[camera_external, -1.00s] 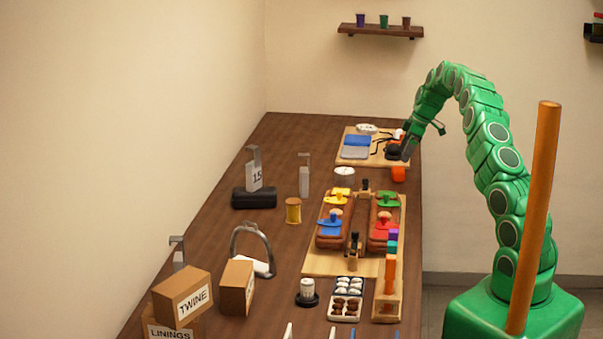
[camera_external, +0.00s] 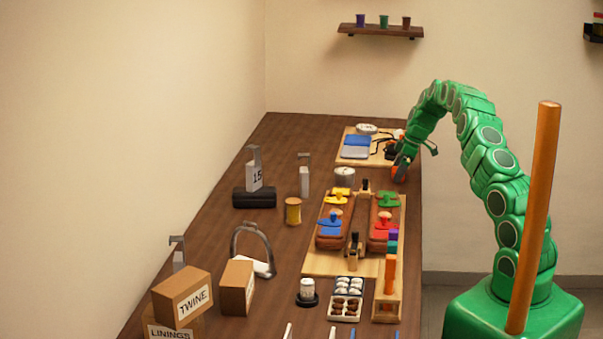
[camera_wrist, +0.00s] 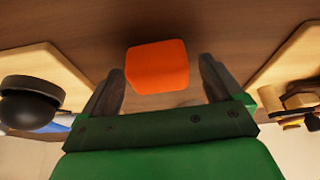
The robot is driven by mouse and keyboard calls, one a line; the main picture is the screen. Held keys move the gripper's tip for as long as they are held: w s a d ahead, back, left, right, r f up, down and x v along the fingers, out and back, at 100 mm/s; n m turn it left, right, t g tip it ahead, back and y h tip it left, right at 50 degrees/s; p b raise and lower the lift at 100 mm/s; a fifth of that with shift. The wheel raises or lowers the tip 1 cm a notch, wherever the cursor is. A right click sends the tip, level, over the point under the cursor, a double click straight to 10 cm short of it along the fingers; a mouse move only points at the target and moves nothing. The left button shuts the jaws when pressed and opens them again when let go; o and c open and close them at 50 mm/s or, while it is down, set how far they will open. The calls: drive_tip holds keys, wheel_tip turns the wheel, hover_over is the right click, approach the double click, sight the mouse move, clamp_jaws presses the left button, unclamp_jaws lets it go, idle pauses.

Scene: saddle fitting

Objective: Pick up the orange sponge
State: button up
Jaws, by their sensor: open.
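The orange sponge (camera_wrist: 157,67) lies on the brown table between two boards. In the wrist view it sits ahead of my gripper (camera_wrist: 162,82), between the lines of its two dark fingers and nearer the left one. My gripper is open and empty. In the external view my gripper (camera_external: 399,168) is low at the table's right edge, and it covers much of the sponge (camera_external: 398,173). I cannot tell whether a finger touches the sponge.
A pale board (camera_external: 352,160) with a blue-and-grey item (camera_external: 356,146) lies beyond the sponge. A metal tin (camera_external: 344,177) stands to its left. Nearer is a wooden board (camera_external: 312,263) with brown blocks and coloured knobs. In the wrist view a black rounded object (camera_wrist: 32,102) is at left.

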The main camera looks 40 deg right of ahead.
drive_tip(key=c, duration=1)
drive_tip(key=shift+c, duration=0.2)
